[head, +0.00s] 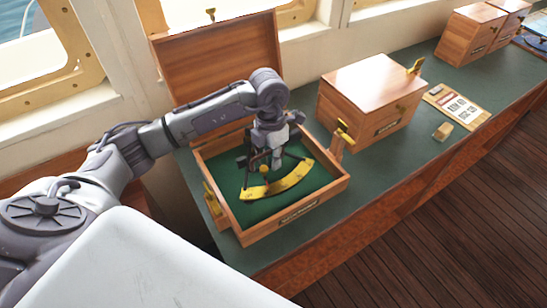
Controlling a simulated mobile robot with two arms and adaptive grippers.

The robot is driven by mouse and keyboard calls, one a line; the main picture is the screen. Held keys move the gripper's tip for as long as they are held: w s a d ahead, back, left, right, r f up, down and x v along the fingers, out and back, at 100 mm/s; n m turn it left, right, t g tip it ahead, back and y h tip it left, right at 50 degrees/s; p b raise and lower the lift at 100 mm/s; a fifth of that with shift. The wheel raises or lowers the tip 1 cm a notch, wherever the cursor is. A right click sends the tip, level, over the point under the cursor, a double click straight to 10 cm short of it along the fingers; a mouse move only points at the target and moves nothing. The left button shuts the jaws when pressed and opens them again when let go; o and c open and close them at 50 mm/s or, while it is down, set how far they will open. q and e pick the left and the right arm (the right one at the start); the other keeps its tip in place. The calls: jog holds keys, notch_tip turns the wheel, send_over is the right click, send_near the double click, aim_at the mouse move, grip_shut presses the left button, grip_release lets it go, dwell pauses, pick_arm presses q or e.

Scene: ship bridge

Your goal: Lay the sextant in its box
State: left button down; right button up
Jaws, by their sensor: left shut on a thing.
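The sextant (285,184) has a yellow curved arc and a dark frame. It is inside the outline of an open wooden box (296,213) with a green lining, seen from above. I cannot tell whether it touches the lining or hangs just above it. The box's lid (222,62) stands open at the back. My left gripper (264,155) points down over the box, shut on the sextant's upper frame. The fingertips are partly hidden by the sextant's dark parts. My right gripper does not show.
A closed wooden box (370,88) with brass latches stands to the right on the green-topped counter (405,140). A label card (457,105) and a small tan block (442,131) lie beyond it. More closed boxes (470,34) are at the far right. Windows line the back.

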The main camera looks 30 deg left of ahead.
pick_arm(q)
jog(key=shift+r, duration=0.1)
jog(key=c, duration=1.2)
grip_release()
jog(key=shift+o, duration=0.2)
jog(key=shift+s, duration=0.1)
